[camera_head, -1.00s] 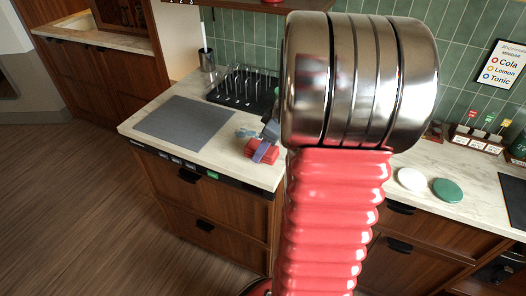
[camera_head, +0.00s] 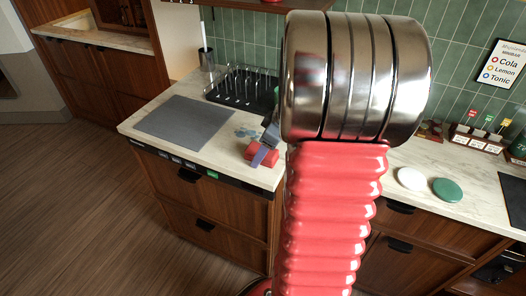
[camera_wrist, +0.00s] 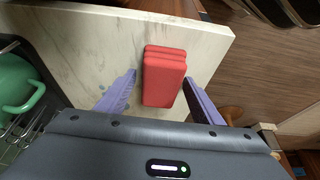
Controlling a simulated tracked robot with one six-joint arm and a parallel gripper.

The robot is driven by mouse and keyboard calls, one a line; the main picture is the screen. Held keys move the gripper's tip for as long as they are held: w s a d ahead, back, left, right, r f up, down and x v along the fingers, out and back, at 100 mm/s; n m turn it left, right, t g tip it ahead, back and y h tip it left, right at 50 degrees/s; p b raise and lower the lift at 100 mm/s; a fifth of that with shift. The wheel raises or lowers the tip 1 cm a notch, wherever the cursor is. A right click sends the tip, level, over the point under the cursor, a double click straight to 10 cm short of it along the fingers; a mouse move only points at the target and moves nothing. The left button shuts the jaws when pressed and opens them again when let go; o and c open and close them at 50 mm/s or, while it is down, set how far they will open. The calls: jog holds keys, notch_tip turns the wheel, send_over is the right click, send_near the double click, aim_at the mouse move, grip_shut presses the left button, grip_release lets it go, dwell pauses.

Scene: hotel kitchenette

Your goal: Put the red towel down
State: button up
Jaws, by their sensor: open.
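The red towel (camera_head: 258,154) is a small folded block on the pale counter, near its front edge beside my arm. In the wrist view the towel (camera_wrist: 163,78) lies flat on the counter between the two purple fingers of my gripper (camera_wrist: 159,80). The fingers are spread, with a gap showing on each side of the towel. In the head view my gripper (camera_head: 267,150) is partly hidden behind my red and chrome arm, and one purple finger crosses in front of the towel.
A grey mat (camera_head: 185,122) lies left on the counter (camera_head: 215,153). A black dish rack (camera_head: 240,92) stands behind. A green vessel (camera_wrist: 18,88) shows at the wrist view's left edge. White (camera_head: 411,179) and green discs (camera_head: 447,190) lie to the right.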

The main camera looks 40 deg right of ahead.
jog(key=shift+a, duration=0.1)
jog(key=v, duration=1.2)
jog(key=shift+r, duration=0.1)
dwell(0.4)
jog(key=a+r+m+h, duration=0.1)
jog(key=a+r+m, duration=0.1)
jog(key=a, duration=1.4)
jog(key=s+a+m, duration=0.1)
jog(key=s+a, duration=0.2)
jog(key=a, duration=0.4)
jog(key=s+a+m+t, duration=0.1)
jog(key=s+a, duration=0.3)
jog(key=a, duration=0.4)
jog(key=shift+f+h, duration=0.25)
jog(key=shift+h, duration=0.05)
